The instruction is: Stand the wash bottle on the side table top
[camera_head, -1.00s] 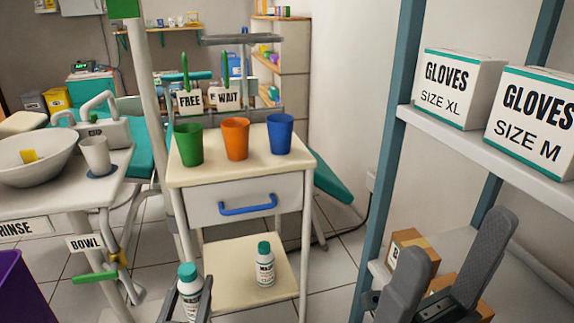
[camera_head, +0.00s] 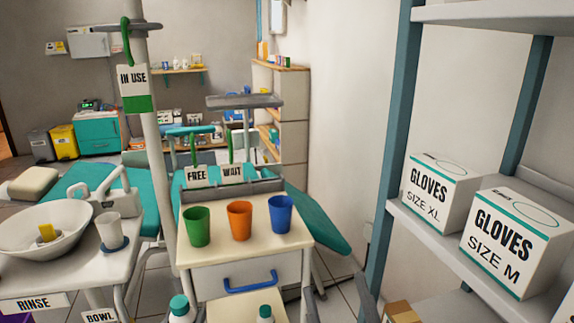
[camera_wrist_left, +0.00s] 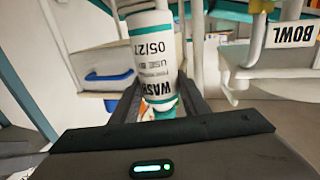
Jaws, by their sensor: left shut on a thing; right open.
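My left gripper (camera_wrist_left: 160,105) is shut on a white wash bottle (camera_wrist_left: 152,60) with a green cap and "WASH" lettering. In the head view the held bottle's cap and shoulder (camera_head: 180,309) show at the bottom edge, in front of the side table; the gripper there is mostly cut off. The cream side table top (camera_head: 222,255) carries a green cup (camera_head: 197,227), an orange cup (camera_head: 239,221) and a blue cup (camera_head: 280,215). A second green-capped bottle (camera_head: 265,314) shows low, below the drawer.
The drawer has a blue handle (camera_head: 250,283). FREE (camera_head: 195,177) and WAIT (camera_head: 232,174) tags hang behind the top. A post (camera_head: 158,190) and the rinse bowl table (camera_head: 30,283) stand left. Shelves with glove boxes (camera_head: 437,192) stand right. Bare top lies before the cups.

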